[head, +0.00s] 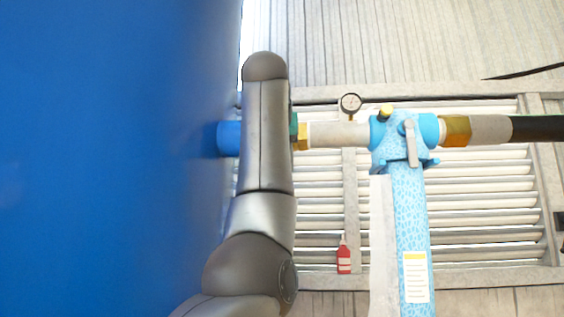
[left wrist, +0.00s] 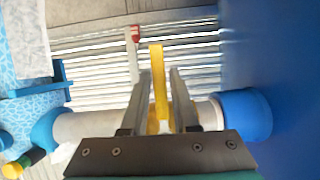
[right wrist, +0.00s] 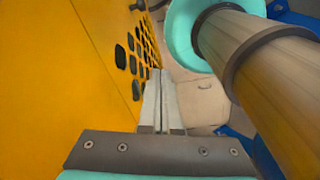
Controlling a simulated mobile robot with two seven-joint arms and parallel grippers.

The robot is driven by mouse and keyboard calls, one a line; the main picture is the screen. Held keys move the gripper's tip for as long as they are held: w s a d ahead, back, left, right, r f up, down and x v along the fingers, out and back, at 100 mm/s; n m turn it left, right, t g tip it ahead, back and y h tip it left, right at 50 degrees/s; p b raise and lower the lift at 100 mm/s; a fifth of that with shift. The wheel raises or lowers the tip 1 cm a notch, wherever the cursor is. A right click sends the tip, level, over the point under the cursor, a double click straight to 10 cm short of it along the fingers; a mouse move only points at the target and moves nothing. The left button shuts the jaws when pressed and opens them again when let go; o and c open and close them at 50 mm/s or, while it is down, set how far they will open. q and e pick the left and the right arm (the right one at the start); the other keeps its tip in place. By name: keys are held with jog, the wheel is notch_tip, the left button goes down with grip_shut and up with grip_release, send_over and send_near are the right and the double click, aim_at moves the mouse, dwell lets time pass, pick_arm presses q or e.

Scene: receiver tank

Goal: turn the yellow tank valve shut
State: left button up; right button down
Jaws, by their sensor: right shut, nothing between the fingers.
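The yellow valve lever (left wrist: 159,88) shows in the left wrist view as a narrow upright bar in front of the pipe (left wrist: 85,126). My left gripper (left wrist: 160,88) is open, with one finger on each side of the lever and thin gaps visible between. In the head view my left arm crosses in front of the pipe beside the blue tank (head: 110,150) and hides the lever and my left fingers. My right gripper (right wrist: 160,98) is shut and empty, away from the valve, beside an orange panel with dark holes.
The pipe (head: 338,135) runs right from the tank, with a gauge (head: 350,104) on top, to a light-blue fitting with a grey lever (head: 411,142) on a patterned post (head: 412,225). A red bottle (head: 344,258) is behind. The orange panel (right wrist: 60,90) is close to my right gripper.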

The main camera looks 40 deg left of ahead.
pick_arm(q)
jog(key=o, duration=0.3)
jog(key=b+v, duration=0.3)
jog(key=v, duration=1.2)
jog(key=shift+b, duration=0.35)
jog(key=shift+s+d+r, duration=0.1)
jog(key=shift+s, duration=0.05)
